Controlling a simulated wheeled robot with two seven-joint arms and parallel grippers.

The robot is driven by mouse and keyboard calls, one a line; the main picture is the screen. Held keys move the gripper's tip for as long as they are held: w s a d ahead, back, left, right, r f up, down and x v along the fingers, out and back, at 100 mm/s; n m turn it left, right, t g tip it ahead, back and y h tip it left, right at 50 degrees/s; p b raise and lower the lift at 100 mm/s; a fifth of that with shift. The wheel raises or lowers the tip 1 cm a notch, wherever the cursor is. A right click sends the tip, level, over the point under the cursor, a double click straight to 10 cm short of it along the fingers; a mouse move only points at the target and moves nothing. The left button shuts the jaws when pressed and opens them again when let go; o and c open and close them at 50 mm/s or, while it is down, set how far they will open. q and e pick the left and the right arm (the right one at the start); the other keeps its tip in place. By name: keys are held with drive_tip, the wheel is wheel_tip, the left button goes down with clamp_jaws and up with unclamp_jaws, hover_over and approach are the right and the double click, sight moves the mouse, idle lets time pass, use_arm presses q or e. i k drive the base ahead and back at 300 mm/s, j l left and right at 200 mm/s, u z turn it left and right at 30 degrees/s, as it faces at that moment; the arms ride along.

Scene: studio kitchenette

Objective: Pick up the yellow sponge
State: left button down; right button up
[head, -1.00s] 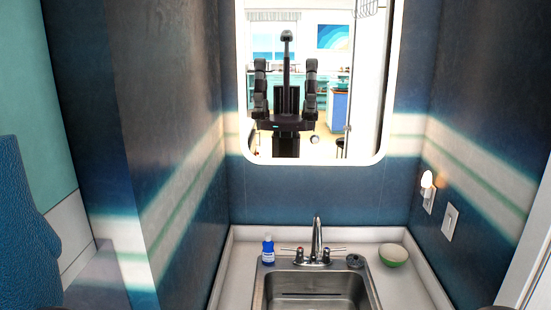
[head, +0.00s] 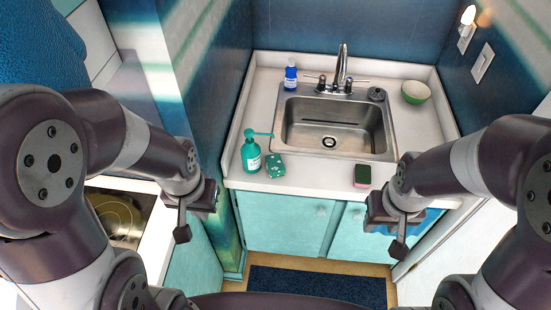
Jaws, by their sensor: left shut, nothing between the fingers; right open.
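No plainly yellow sponge shows in the head view. A small sponge-like block (head: 362,175), dark green with a reddish side, lies on the front of the counter, right of the sink's middle. My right gripper (head: 398,246) is open and empty, below and to the right of that block in the picture, in front of the counter. My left gripper (head: 183,231) is shut and empty, left of the counter's front corner. Neither gripper touches the block.
A teal pump bottle (head: 251,152) and a teal patterned block (head: 275,167) stand at the counter's front left. The steel sink (head: 335,126) has a faucet (head: 341,68) behind it. A blue bottle (head: 291,76) and green bowl (head: 415,92) are at the back. A cooktop (head: 116,217) is left.

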sight(274, 163)
drive_tip(key=k+u, duration=0.1)
drive_tip(key=u, duration=0.8)
drive_tip(key=k+u, duration=0.15)
drive_tip(key=u, duration=0.8)
drive_tip(key=i+l+u, duration=0.1)
drive_tip(key=u, duration=0.4)
drive_tip(key=l+u, duration=0.15)
drive_tip(key=u, duration=0.3)
drive_tip(key=z, duration=2.65)
drive_tip(key=i+z, duration=0.65)
drive_tip(key=i, duration=0.2)
